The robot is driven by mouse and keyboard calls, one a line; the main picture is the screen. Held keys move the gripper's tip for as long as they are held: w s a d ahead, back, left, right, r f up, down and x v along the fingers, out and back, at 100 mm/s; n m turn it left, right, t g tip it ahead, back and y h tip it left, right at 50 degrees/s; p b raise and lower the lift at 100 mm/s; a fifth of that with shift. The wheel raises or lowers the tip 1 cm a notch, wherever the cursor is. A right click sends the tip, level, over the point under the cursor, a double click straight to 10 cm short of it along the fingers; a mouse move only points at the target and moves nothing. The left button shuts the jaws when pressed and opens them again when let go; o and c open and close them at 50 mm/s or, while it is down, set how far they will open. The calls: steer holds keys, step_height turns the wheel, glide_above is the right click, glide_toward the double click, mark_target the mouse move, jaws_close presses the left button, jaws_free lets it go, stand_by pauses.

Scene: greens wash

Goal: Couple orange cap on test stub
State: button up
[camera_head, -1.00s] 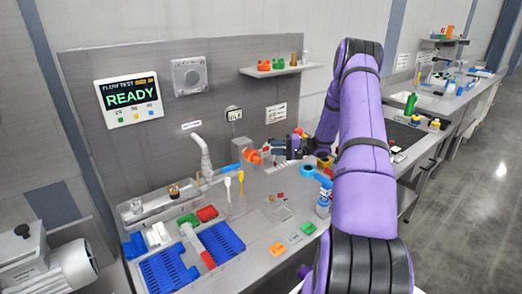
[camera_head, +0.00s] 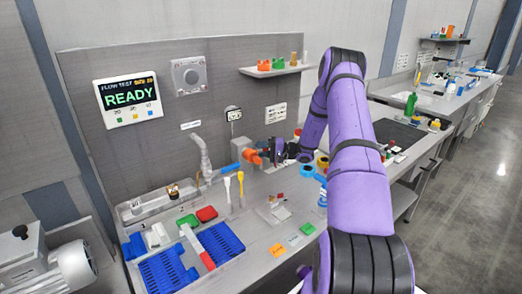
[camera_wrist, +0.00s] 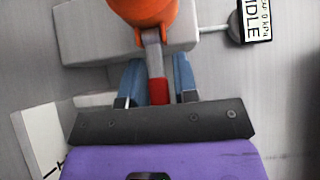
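The orange cap (camera_wrist: 145,8) sits at the front of a grey block on the back wall and also shows in the head view (camera_head: 251,158). The block hides the test stub, so I cannot tell how the cap is seated. A grey lever (camera_wrist: 154,55) with a red end (camera_wrist: 159,90) reaches from the cap towards me. My gripper (camera_wrist: 158,78) has its blue fingers on either side of this lever. They are close to it, but whether they touch it is unclear. In the head view my gripper (camera_head: 268,154) is just right of the cap.
The panel (camera_head: 128,97) reads READY. A blue tray (camera_head: 168,272), brushes (camera_head: 227,188) and a blue tape roll (camera_head: 307,170) stand on the bench. A shelf (camera_head: 282,70) is above.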

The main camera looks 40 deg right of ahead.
mark_target(263, 151)
jaws_close()
steer(key=shift+s, duration=0.1)
steer(key=m+t+h, duration=0.2)
steer(key=h, duration=0.1)
steer(key=shift+s+m+h, duration=0.3)
steer(key=shift+s+m, duration=0.1)
steer(key=m+t+h, duration=0.1)
steer(key=h, duration=0.1)
steer(key=m+t+h, duration=0.1)
steer(key=shift+s+m+h, duration=0.3)
steer(key=shift+s+h, duration=0.1)
steer(key=shift+s+a+m+h, duration=0.15)
steer(key=shift+s+m+h, duration=0.15)
steer(key=shift+m+h, duration=1.05)
steer(key=shift+s+a+m+h, duration=0.1)
steer(key=shift+s+m+h, duration=0.4)
steer(key=shift+h, duration=1.35)
steer(key=shift+s+a+m+h, duration=0.1)
steer(key=shift+a+m+h, duration=0.05)
steer(key=shift+m+h, duration=1.3)
steer(key=shift+h, duration=0.25)
